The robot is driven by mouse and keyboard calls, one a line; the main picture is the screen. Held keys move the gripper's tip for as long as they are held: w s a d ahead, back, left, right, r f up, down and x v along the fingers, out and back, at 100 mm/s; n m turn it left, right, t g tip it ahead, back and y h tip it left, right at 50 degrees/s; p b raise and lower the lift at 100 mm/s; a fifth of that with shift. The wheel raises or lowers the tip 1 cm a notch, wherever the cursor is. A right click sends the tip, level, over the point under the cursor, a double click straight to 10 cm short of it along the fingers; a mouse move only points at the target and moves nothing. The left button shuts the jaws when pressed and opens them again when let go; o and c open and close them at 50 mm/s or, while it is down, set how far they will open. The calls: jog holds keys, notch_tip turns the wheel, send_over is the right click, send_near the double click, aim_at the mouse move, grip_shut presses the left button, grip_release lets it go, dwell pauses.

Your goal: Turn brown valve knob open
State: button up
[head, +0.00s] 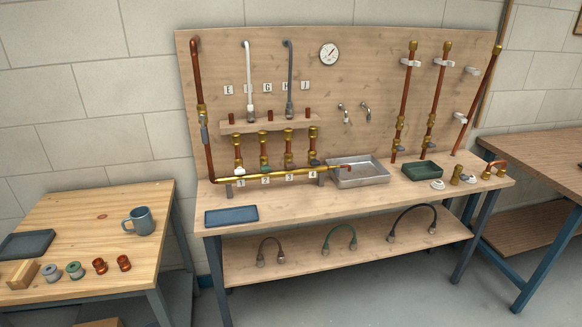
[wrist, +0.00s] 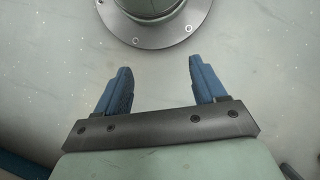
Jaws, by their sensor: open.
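A brass manifold pipe (head: 275,177) runs along the back of the workbench, with a row of brass valves marked 1, 2, 3 and 4. A white knob (head: 239,170) shows at valve 1 and a green one (head: 265,168) at valve 2. At valve 3 (head: 289,163) a small brownish knob seems to show against the brass; it is too small to tell its setting. Valve 4 (head: 314,161) has a dark knob. My gripper (wrist: 160,65) shows only in the wrist view, its blue fingers wide apart with nothing between them. No valve shows in that view.
A metal tray (head: 358,174) stands right of the manifold, and a blue tray (head: 231,216) lies in front at left. A mug (head: 140,221) and several spool-shaped pieces stand on the left table. The bench's front middle is clear.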

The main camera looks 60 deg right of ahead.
jog(key=w+d+r+m+t, duration=0.3)
jog(key=w+d+r, duration=0.15)
jog(key=d, duration=0.65)
jog(key=w+d+r+m+t, duration=0.25)
jog(key=d+r, duration=0.35)
jog(key=d, duration=0.4)
jog(key=w+d+r+m+t+h, duration=0.25)
jog(key=d+r+m+t, duration=0.3)
jog(key=d+r, duration=0.45)
jog(key=w+d+r+m+t+h, duration=0.2)
jog(key=w+d+r+m+t, duration=0.2)
jog(key=d+r+m, duration=0.55)
jog(key=w+d+r+m+t+h, duration=0.3)
jog(key=d+r, duration=0.5)
jog(key=r, duration=0.6)
jog(key=s+d+r+m+h, duration=0.1)
jog(key=d+r+m+h, duration=0.1)
jog(key=m, duration=0.7)
jog(key=s+d+r+m+h, duration=0.2)
jog(key=d+m+h, duration=0.3)
jog(key=m, duration=0.3)
jog(key=shift+s+d+r+m, duration=0.2)
jog(key=shift+s+r+m, duration=0.1)
jog(key=shift+r+m, duration=0.1)
